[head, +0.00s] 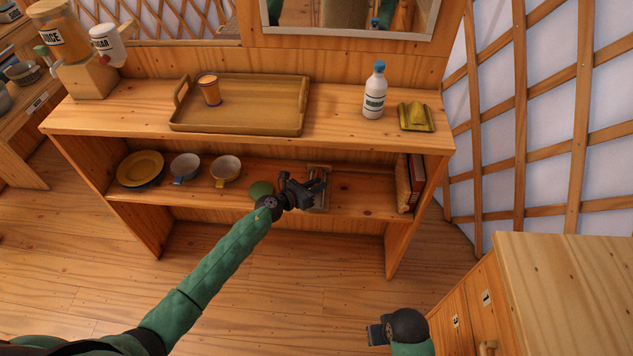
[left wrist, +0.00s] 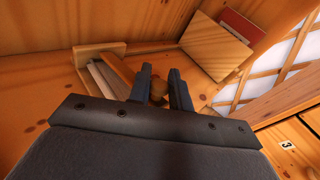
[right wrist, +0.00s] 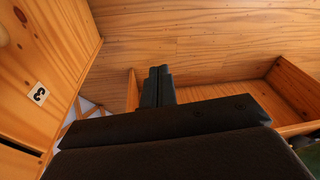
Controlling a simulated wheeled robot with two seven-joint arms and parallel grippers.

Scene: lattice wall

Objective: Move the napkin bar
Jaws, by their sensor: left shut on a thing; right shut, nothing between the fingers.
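A wooden napkin holder (head: 320,204) stands on the lower shelf, partly hidden by my left gripper (head: 317,184). In the left wrist view the holder (left wrist: 84,60) shows pale napkins (left wrist: 108,80) inside. The wooden napkin bar (left wrist: 120,68) lies slantwise at the holder, with a round knob (left wrist: 158,88) between my left fingers. My left gripper is shut on the napkin bar; whether the bar touches the napkins I cannot tell. My right gripper (head: 376,334) is shut and empty, low by the drawer cabinet; its fingers also show in the right wrist view (right wrist: 158,80).
Books (head: 409,180) stand at the shelf's right end. Above are a tray (head: 240,126), a bottle (head: 374,92) and a yellow item (head: 416,116). The shelf between holder and books is clear.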

